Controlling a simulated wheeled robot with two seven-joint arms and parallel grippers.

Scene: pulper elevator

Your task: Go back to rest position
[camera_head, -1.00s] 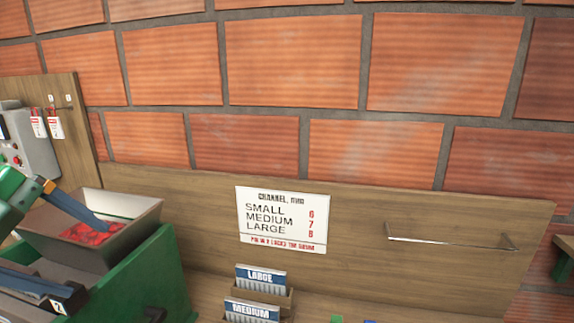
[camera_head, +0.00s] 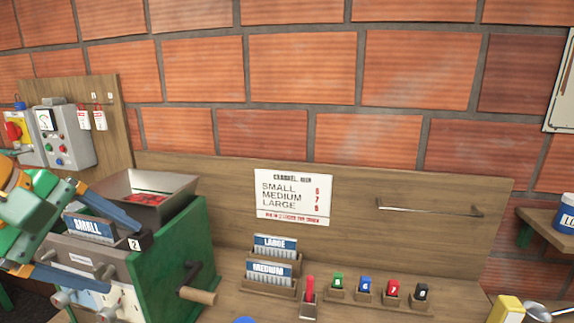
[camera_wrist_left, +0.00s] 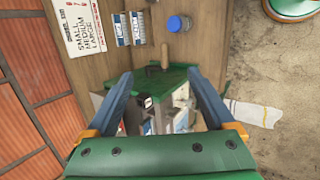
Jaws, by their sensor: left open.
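My left gripper (camera_head: 138,250) comes in from the left in the head view. It is open and empty, its two blue fingers spread in front of the green pulper (camera_head: 180,245). A blue SMALL card (camera_head: 88,228) shows between the fingers on the pulper; contact with the fingers cannot be told. The pulper's grey hopper (camera_head: 178,187) holds red cherries (camera_head: 146,199). In the left wrist view the open fingers (camera_wrist_left: 165,105) frame the pulper from above, with nothing between the tips. My right gripper is not in view.
LARGE (camera_head: 275,245) and MEDIUM (camera_head: 270,273) cards stand in wooden holders. Several coloured numbered pieces, including a red one (camera_head: 393,289), stand on the bench. A crank handle (camera_head: 197,295) sticks out from the pulper. A control box (camera_head: 68,135) hangs at left.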

